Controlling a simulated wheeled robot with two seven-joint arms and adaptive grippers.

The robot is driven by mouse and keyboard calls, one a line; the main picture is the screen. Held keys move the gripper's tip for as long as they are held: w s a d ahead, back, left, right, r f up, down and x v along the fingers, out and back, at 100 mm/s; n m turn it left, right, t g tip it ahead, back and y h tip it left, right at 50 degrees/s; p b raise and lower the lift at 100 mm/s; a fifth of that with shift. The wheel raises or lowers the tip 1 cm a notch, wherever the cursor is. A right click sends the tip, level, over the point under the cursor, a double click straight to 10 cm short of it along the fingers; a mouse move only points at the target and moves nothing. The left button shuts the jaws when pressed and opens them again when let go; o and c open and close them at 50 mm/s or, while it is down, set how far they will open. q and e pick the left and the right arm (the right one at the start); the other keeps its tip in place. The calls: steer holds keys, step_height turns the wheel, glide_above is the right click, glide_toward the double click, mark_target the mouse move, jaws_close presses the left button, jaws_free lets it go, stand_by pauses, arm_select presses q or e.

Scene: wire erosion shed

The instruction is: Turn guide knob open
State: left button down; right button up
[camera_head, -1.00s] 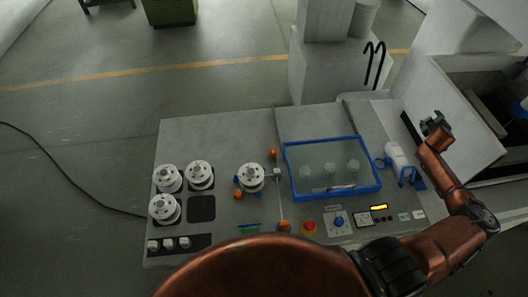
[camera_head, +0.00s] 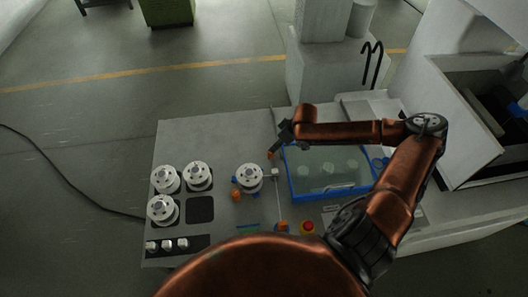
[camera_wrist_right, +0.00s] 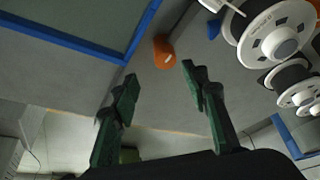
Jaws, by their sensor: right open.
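An orange knob (camera_head: 270,155) stands on the grey panel by the upper left corner of the blue-framed window, partly covered by my right gripper (camera_head: 282,140). In the right wrist view, an orange knob (camera_wrist_right: 165,52) with a short white mark shows just beyond the fingertips, apart from them. My right gripper also shows there (camera_wrist_right: 158,84), its dark green fingers spread and empty. More orange parts sit beside the single spool (camera_head: 236,194) and at the panel's lower edge (camera_head: 282,226). No label shows which is the guide knob. My left gripper is not in view.
The blue-framed window (camera_head: 335,190) lies under my right forearm. White spools (camera_head: 162,209) stand at the left, one (camera_head: 249,177) close to the knob. A red button (camera_head: 308,227) is at the front. My arm hides much of the right-hand controls.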

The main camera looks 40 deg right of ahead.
mark_target(272, 161)
steer(key=x, duration=0.8)
steer(key=shift+s+a, duration=0.25)
steer(key=shift+a, duration=0.15)
steer(key=shift+c, duration=0.6)
jaws_close()
